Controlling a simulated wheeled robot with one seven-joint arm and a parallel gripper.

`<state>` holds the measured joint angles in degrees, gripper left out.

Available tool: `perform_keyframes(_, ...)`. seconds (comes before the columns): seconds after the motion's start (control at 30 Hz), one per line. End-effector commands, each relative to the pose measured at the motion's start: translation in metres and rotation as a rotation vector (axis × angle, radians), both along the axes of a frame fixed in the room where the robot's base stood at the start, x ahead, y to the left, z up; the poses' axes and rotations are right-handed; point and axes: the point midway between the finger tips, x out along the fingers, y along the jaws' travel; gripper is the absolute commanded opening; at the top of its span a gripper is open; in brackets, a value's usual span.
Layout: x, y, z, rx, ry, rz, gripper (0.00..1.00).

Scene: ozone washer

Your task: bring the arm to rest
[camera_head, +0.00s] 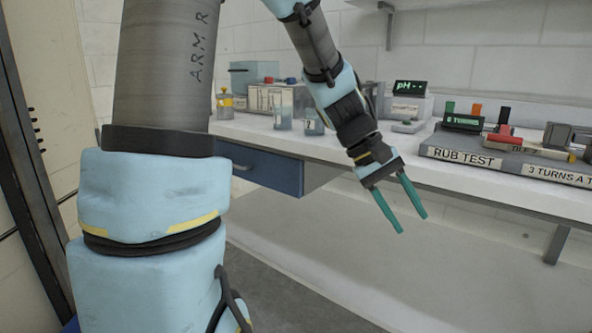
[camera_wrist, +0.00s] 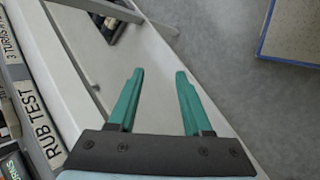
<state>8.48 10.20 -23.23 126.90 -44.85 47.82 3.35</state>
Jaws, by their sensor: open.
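My gripper (camera_head: 401,208) hangs in front of the bench edge in the head view, its two green fingers pointing down and a little right. The fingers are apart with nothing between them. In the wrist view my gripper (camera_wrist: 158,78) is also open and empty, with a white surface and the grey floor beyond its tips. My arm reaches in from the top of the head view and bends down to the gripper. A large blue and grey link of mine fills the left part of that view.
The white bench (camera_head: 345,146) runs behind the gripper. On it are a grey block labelled RUB TEST (camera_head: 465,157), a pH meter (camera_head: 408,103) and beakers (camera_head: 283,108). A blue drawer (camera_head: 262,168) is under the bench. Open floor (camera_wrist: 225,45) shows in the wrist view.

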Motion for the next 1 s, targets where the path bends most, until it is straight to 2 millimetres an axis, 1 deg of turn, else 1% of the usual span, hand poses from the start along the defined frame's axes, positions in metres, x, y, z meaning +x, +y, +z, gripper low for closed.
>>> perform_keyframes(0.03, 0.008, 0.033, -0.016, 0.074, -0.05, 0.017, 0.5)
perform_keyframes(0.07, 0.013, 0.052, -0.024, 0.117, -0.079, 0.024, 0.5)
perform_keyframes(0.1, 0.018, 0.077, -0.034, 0.172, -0.117, 0.029, 0.5)
perform_keyframes(0.17, 0.023, 0.112, -0.046, 0.246, -0.167, 0.032, 0.5)
perform_keyframes(0.2, 0.026, 0.134, -0.052, 0.29, -0.198, 0.033, 0.5)
perform_keyframes(0.27, 0.028, 0.164, -0.06, 0.35, -0.24, 0.033, 0.5)
perform_keyframes(0.3, 0.029, 0.183, -0.064, 0.386, -0.265, 0.03, 0.5)
perform_keyframes(0.37, 0.028, 0.21, -0.069, 0.436, -0.301, 0.024, 0.5)
perform_keyframes(0.4, 0.027, 0.226, -0.073, 0.467, -0.323, 0.018, 0.5)
perform_keyframes(0.53, 0.021, 0.275, -0.08, 0.552, -0.391, -0.006, 0.5)
perform_keyframes(0.57, 0.02, 0.282, -0.077, 0.565, -0.402, -0.013, 0.5)
perform_keyframes(0.6, 0.022, 0.278, -0.06, 0.56, -0.401, -0.014, 0.5)
perform_keyframes(0.77, 0.022, 0.277, -0.029, 0.558, -0.398, -0.013, 0.5)
perform_keyframes(0.87, 0.022, 0.277, -0.006, 0.557, -0.398, -0.013, 0.5)
perform_keyframes(0.97, 0.022, 0.276, 0.023, 0.557, -0.398, -0.015, 0.5)
perform_keyframes(1.0, 0.022, 0.276, 0.036, 0.557, -0.398, -0.015, 0.5)
